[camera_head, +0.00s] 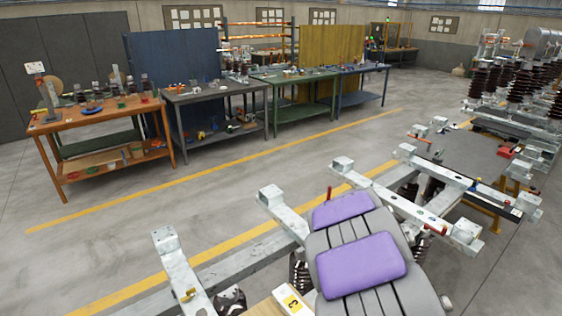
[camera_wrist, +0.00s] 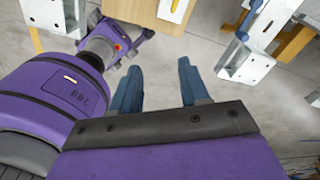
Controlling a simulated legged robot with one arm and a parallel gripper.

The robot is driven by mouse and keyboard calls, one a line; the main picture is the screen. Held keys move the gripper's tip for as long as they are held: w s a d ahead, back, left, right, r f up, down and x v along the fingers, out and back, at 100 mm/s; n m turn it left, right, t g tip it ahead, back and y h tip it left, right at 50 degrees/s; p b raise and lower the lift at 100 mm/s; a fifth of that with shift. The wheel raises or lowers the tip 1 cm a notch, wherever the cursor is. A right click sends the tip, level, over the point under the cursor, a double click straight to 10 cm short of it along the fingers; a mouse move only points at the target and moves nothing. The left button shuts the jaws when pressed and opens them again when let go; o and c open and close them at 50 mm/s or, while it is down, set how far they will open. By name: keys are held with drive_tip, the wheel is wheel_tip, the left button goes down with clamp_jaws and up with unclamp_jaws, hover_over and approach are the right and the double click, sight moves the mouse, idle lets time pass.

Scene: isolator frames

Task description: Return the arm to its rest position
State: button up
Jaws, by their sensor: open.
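In the wrist view my gripper (camera_wrist: 157,68) shows two blue fingers spread apart. The gap between them is empty, with grey floor behind it. Purple and dark grey parts of my own body and arm fill the left and bottom of that view. In the head view my grey body with purple panels is at the bottom centre. I do not make out my gripper there, so its place relative to my body is unclear.
Metal isolator frames (camera_head: 396,206) with dark insulators stand close around me. A metal bracket (camera_wrist: 262,35) shows at the wrist view's upper right. An orange workbench (camera_head: 100,118), grey bench (camera_head: 215,90) and green bench (camera_head: 292,76) stand beyond a yellow-lined floor.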

drive_tip(key=s+r+n, duration=0.4)
drive_tip(key=s+n, duration=0.3)
drive_tip(key=s, duration=0.2)
drive_tip(key=s+a+r+n+g, duration=0.1)
drive_tip(key=s+r+n, duration=0.2)
drive_tip(key=s+n, duration=0.5)
drive_tip(key=s+r+n+b, duration=0.1)
drive_tip(key=s+r+n, duration=0.3)
drive_tip(key=s+n, duration=0.4)
drive_tip(key=s, duration=0.4)
drive_tip(key=shift+s+a+r, duration=0.2)
drive_tip(key=shift+a+r, duration=0.05)
drive_tip(key=shift+r, duration=0.05)
